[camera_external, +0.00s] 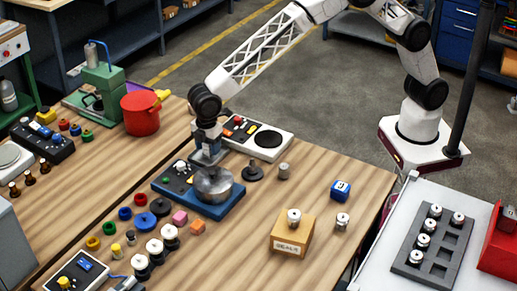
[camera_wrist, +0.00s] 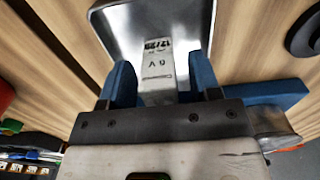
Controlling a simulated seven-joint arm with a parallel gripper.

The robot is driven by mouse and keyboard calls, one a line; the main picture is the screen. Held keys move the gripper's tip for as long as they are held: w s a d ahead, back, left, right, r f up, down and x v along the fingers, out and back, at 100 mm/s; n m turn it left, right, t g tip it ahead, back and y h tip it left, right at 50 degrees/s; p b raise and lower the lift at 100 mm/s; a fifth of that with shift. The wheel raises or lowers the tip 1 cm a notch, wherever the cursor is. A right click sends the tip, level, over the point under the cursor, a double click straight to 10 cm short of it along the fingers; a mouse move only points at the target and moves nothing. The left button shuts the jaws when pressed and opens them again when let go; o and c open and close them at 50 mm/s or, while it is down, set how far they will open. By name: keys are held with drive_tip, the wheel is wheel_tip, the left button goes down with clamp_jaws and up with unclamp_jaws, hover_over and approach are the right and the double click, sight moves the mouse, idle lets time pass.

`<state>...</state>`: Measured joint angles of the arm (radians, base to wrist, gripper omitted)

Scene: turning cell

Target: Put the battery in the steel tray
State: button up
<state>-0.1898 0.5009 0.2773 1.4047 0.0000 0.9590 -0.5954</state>
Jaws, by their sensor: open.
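My gripper is open, with a finger on each side of the battery. The battery appears to be inside the tray, but its contact with the tray floor is hidden. In the external view my gripper (camera_external: 208,150) points down at the bench, and it largely hides the tray and battery.
A blue scale with a round steel bowl (camera_external: 213,184) stands close in front of my gripper. A white device with a black disc (camera_external: 268,139) is behind right. A red pot (camera_external: 140,114) is left.

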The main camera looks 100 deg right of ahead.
wheel_tip(320, 180, up, 11)
drive_tip(key=shift+r, duration=0.35)
idle(0.3)
idle(0.7)
drive_tip(key=shift+s+d+r, duration=0.1)
drive_tip(key=shift+s+r, duration=0.05)
drive_tip(key=s+d+r+m, duration=0.2)
drive_tip(key=s+d+r, duration=0.25)
drive_tip(key=s, duration=0.55)
drive_tip(key=s+d+r+m+t, duration=0.1)
drive_tip(key=s+d+r, duration=0.4)
drive_tip(key=s, duration=0.6)
drive_tip(key=s+d+r+m, duration=0.25)
drive_tip(key=s+r, duration=0.35)
drive_tip(key=s, duration=0.4)
drive_tip(key=s+d+f+m, duration=0.1)
drive_tip(key=s+d+f, duration=0.1)
drive_tip(key=s, duration=0.9)
drive_tip(key=s+d+f+m+t, duration=0.1)
drive_tip(key=s+d+f, duration=0.1)
drive_tip(key=s, duration=1)
drive_tip(key=s+d+f+m, duration=0.1)
drive_tip(key=s+d+f, duration=0.1)
drive_tip(key=s, duration=0.9)
drive_tip(key=shift+s+d+f+m+t, duration=0.3)
drive_tip(key=shift+s+f+m, duration=0.05)
drive_tip(key=shift+s, duration=0.05)
